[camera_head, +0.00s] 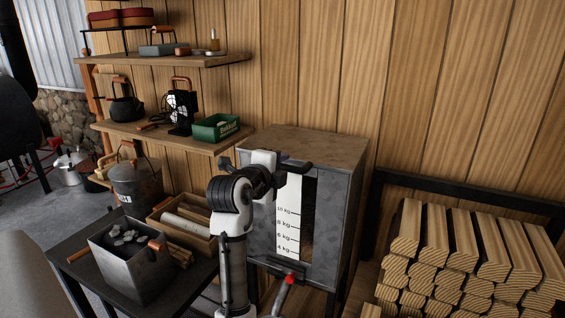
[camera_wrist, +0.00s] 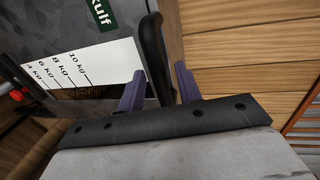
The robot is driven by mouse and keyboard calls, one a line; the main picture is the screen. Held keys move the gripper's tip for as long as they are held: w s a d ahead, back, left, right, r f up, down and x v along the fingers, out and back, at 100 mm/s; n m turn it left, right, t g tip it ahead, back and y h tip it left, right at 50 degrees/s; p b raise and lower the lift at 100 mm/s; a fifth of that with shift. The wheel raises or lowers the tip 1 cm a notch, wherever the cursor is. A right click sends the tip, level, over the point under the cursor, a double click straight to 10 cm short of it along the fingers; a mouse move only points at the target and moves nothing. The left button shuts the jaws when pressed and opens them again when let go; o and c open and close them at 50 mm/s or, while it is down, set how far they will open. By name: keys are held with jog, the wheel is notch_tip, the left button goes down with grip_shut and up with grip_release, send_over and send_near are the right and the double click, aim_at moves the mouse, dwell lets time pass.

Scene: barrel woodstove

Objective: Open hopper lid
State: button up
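The hopper (camera_head: 337,215) is a grey metal cabinet against the plank wall, with a white kg scale (camera_head: 289,215) on its front. Its flat lid (camera_head: 310,145) lies shut on top. My gripper (camera_wrist: 160,70) is at the hopper's upper front, largely hidden behind my own wrist in the head view. In the wrist view, its two purple fingers are apart, with a black bar handle (camera_wrist: 150,45) between them. A narrow gap shows beside the right finger; contact on the left is unclear.
A red-knobbed lever (camera_head: 289,280) sits low on the hopper front. Stacked firewood (camera_head: 455,255) is to the right. A metal bin (camera_head: 130,262) stands on a dark table at the left, with shelves (camera_head: 165,133) behind it.

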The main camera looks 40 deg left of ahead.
jog(key=shift+w+a+f, duration=0.1)
jog(key=shift+w+f, duration=0.05)
jog(key=shift+w, duration=0.4)
grip_shut()
